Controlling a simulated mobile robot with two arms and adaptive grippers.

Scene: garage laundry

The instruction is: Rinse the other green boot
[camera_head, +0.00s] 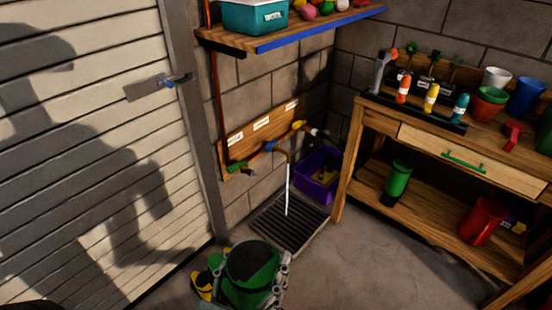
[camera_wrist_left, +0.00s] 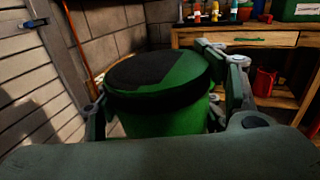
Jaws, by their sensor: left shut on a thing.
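My left gripper (camera_head: 250,262) is shut on a green boot (camera_head: 250,285) at the bottom middle of the head view, its fingers on either side. In the left wrist view the boot (camera_wrist_left: 160,120) fills the space between the fingers, with its dark round top toward the camera. Its lower part is hidden. A thin pale stream of water (camera_head: 288,185) falls from a tap on the wooden board (camera_head: 262,135) onto the dark floor grate (camera_head: 280,225). The held boot is in front of the grate, apart from the stream. Another green boot-like thing (camera_head: 398,178) stands on the bench's lower shelf. My right gripper is not in view.
A yellow and dark thing (camera_head: 203,285) shows beside the held boot. A purple bin (camera_head: 316,175) stands behind the grate. The wooden bench (camera_head: 375,115) is at the right, with a red jug (camera_head: 482,220) on its lower shelf. The floor right of the grate is clear.

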